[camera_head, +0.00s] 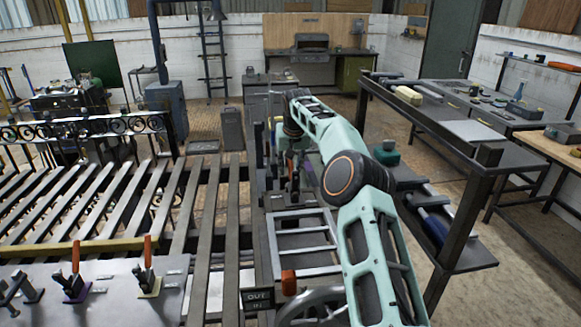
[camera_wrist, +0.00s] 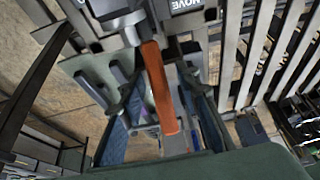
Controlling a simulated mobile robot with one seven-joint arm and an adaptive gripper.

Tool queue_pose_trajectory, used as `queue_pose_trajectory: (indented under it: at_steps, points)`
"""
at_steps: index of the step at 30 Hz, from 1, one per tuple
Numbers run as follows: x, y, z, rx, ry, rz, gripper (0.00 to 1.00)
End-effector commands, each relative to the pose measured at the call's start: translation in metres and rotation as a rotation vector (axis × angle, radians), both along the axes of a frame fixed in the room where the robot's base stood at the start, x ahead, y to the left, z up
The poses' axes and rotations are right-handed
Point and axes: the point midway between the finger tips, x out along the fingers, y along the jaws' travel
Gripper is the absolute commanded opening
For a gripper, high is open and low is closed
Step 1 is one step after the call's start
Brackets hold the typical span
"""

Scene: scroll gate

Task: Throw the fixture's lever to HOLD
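The fixture's lever has a long orange handle (camera_wrist: 160,88) rising from a pale metal pivot at the top of the wrist view. A dark plate reading MOVE (camera_wrist: 192,5) appears upside down beside the pivot; another plate is cut off at the top edge. I cannot see the word HOLD. My gripper (camera_wrist: 160,97) is open, with its two fingers on either side of the handle and gaps showing between them. It does not appear to grip the handle. In the head view my arm reaches away and the fixture (camera_head: 292,190) is small and partly hidden behind it.
A slatted metal bed (camera_head: 110,195) fills the left. Toggle clamps with orange handles (camera_head: 147,255) stand at the front left. An OUT/IN plate (camera_head: 257,298) and a handwheel (camera_head: 308,300) are close in front. A dark workbench (camera_head: 440,118) stands close to the right of my arm.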

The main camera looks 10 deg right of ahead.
Motion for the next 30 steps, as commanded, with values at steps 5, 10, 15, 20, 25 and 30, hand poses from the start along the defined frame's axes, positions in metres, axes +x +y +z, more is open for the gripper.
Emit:
queue_pose_trajectory:
  at_steps: [5,10,15,20,25,30]
  points:
    - [0.0000,0.0001,0.0001,0.000,0.000,0.000,0.23]
    - [-0.0002,0.0000,0.0001,0.000,0.000,0.000,0.04]
    - [-0.0002,0.0000,0.0001,0.000,0.000,0.000,0.00]
    - [-0.0002,0.0000,0.0002,0.000,0.000,0.000,0.00]
    - [-0.0001,0.0000,-0.0006,0.000,-0.003,0.000,0.00]
    - [0.0007,-0.0004,-0.0015,-0.001,-0.024,0.000,0.00]
